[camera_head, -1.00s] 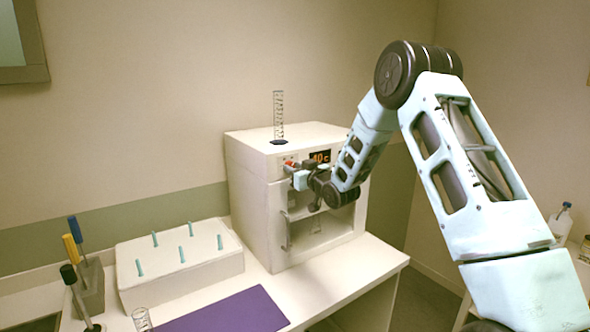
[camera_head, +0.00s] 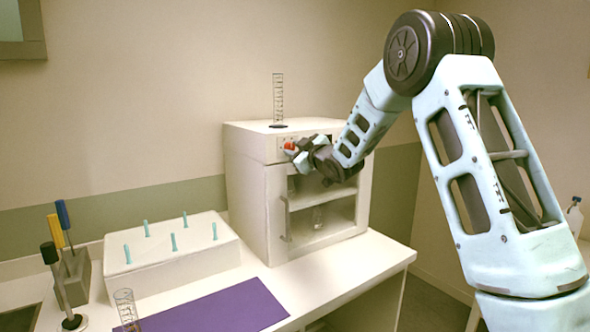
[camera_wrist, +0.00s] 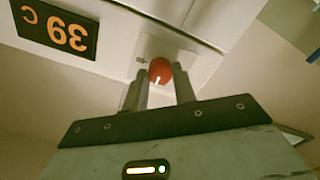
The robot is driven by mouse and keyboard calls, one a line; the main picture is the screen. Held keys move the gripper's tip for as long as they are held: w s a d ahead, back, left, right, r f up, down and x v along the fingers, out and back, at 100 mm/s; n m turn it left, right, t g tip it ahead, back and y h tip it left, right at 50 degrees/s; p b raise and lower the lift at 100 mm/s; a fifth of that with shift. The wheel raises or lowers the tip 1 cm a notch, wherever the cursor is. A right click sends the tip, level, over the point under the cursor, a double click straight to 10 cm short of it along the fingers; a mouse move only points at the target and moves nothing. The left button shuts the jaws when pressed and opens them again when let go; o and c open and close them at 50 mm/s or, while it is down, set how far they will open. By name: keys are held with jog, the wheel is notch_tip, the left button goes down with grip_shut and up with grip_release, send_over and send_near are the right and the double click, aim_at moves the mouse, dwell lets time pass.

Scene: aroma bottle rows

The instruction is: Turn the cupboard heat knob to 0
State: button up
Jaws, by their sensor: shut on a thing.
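The cupboard (camera_head: 246,200) is a white box on the table, with a control strip along its top front. Its red heat knob (camera_wrist: 160,70) sits between the two grey fingertips of my gripper (camera_wrist: 160,77) in the wrist view. A short white mark shows on the knob, pointing toward my gripper. In the head view the knob (camera_head: 289,146) is a small red spot beside my gripper (camera_head: 295,150), which is shut on it. The orange display (camera_wrist: 57,29) shows upside down in the wrist view and reads 39 C.
A glass cylinder (camera_head: 278,97) stands on the cupboard top. The cupboard front has a vertical handle (camera_head: 286,218) and shelves behind it. A white rack (camera_head: 165,275) with several teal pegs and a purple mat (camera_head: 225,308) lie to the left and in front.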

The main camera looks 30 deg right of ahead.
jog(key=n+b, duration=0.4)
jog(key=b, duration=0.2)
jog(key=n+b, duration=0.9)
jog(key=b, duration=0.2)
jog(key=shift+f+n+b, duration=0.25)
jog(key=shift+n+b, duration=0.05)
jog(key=shift+b, duration=0.05)
jog(key=shift+r+n+b, duration=0.15)
jog(key=shift+n+b, duration=1.2)
jog(key=shift+n, duration=0.55)
jog(key=o, duration=1)
jog(key=shift+s, duration=0.1)
